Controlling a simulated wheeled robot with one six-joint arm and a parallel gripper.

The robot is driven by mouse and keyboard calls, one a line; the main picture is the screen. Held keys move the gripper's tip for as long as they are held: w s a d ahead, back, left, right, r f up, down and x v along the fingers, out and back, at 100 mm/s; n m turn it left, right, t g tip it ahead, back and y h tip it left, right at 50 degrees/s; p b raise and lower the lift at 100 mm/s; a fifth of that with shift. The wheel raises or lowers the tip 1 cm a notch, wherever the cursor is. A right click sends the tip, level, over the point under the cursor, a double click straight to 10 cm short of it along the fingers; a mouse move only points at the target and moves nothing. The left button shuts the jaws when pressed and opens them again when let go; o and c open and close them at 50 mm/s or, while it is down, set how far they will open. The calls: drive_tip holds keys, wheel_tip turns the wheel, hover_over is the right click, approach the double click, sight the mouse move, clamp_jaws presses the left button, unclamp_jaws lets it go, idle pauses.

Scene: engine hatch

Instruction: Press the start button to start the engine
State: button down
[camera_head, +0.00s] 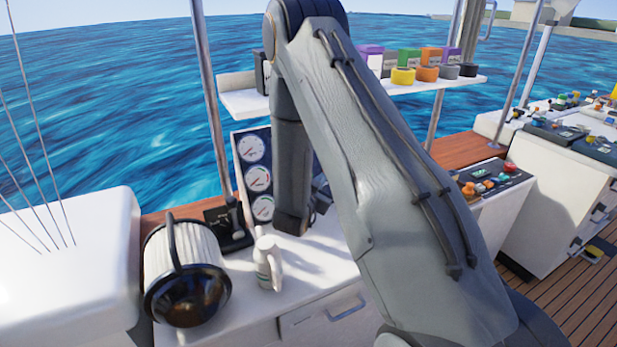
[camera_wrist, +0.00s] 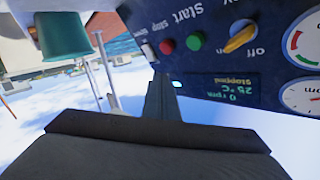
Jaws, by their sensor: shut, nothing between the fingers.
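The dark engine panel (camera_wrist: 215,60) fills the upper right of the wrist view, tilted and with its display upside down. A green button (camera_wrist: 194,42) sits by the word "Start", and a red button (camera_wrist: 166,47) beside it by the word "stop". The display (camera_wrist: 233,88) reads "Stopped", "25 °C" and "0 rpm". My gripper (camera_wrist: 162,86) is shut and empty, its tip just below the two buttons in the picture; I cannot tell its distance from the panel. In the head view, my arm hides the buttons, while the panel's gauges (camera_head: 258,179) show.
A yellow knob (camera_wrist: 240,38) is right of the green button. In the head view, a white bottle (camera_head: 267,262) and a ribbed filter (camera_head: 184,262) stand on the white counter left of my arm. A shelf (camera_head: 448,83) with colored containers runs above. Metal poles (camera_head: 212,115) stand nearby.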

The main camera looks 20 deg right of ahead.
drive_tip(key=w+f+b, duration=0.3)
drive_tip(key=w+b, duration=0.1)
drive_tip(key=w, duration=0.3)
drive_tip(key=shift+a+f, duration=0.15)
drive_tip(key=shift+w+b, duration=0.1)
drive_tip(key=shift+b, duration=0.2)
idle(1.7)
drive_tip(key=shift+w+f, duration=0.2)
drive_tip(key=shift+w, duration=0.1)
drive_tip(key=shift+w+f+b, duration=0.35)
drive_tip(key=shift+w+b, duration=0.35)
drive_tip(key=shift+b, duration=0.15)
idle(0.9)
idle(0.3)
drive_tip(key=shift+s+r+p, duration=0.3)
drive_tip(key=shift+s+p, duration=0.1)
drive_tip(key=shift+s, duration=0.15)
drive_tip(key=shift+s+r+p, duration=0.25)
drive_tip(key=shift+s+p, duration=0.1)
drive_tip(key=shift+s, duration=0.2)
drive_tip(key=shift+s+r+p, duration=0.35)
drive_tip(key=shift+s+p, duration=0.1)
drive_tip(key=shift+s, duration=0.3)
drive_tip(key=shift+s+r+p, duration=0.35)
drive_tip(key=shift+s+p, duration=0.15)
drive_tip(key=shift+s, duration=0.25)
drive_tip(key=shift+s+r+p, duration=0.35)
drive_tip(key=shift+s+p, duration=0.1)
drive_tip(key=shift+s, duration=0.3)
